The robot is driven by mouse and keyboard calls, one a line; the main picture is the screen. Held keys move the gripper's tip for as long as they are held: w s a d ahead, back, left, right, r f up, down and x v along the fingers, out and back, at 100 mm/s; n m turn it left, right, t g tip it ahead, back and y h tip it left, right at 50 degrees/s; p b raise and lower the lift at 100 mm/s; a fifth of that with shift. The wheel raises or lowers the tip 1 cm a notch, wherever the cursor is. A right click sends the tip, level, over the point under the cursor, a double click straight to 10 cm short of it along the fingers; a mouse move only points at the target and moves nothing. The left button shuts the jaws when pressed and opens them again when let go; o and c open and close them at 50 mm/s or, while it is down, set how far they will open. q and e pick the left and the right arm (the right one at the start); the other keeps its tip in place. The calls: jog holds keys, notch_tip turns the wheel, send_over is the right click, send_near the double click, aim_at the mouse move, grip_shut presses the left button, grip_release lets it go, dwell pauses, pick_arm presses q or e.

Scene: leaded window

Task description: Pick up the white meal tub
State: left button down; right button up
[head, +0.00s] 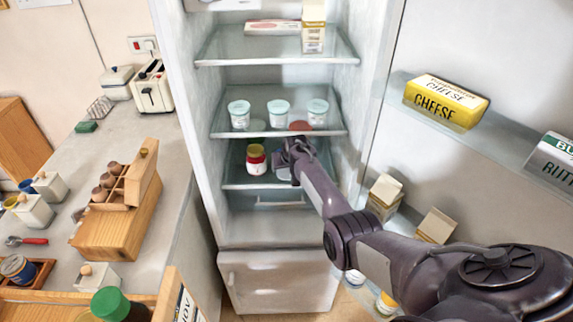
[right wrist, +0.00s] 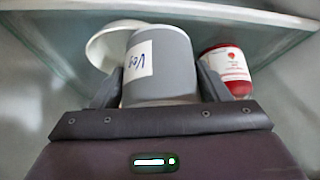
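My right arm reaches into the open fridge, and its gripper (head: 290,158) is at the lower glass shelf, below the row of tubs. In the right wrist view a grey-looking tub (right wrist: 162,65) with a white label, "Veg" upside down, stands between the fingers of my right gripper (right wrist: 160,85). The fingers flank it closely; I cannot tell whether they press on it. A pale round tub or bowl (right wrist: 105,45) shows behind it at left. Several white tubs with pale teal lids, one at the left (head: 239,119), stand on the shelf above. My left gripper is out of view.
A red jar with a yellow lid (head: 256,160) stands left of the gripper, and it shows close by in the right wrist view (right wrist: 228,72). Cheese (head: 446,101) and cartons (head: 384,195) are in the door at right. A cluttered counter (head: 130,130) is at left.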

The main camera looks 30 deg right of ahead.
jog(key=c, duration=0.5)
jog(key=shift+r, duration=0.1)
jog(key=shift+c, duration=0.5)
jog(key=shift+w, duration=0.1)
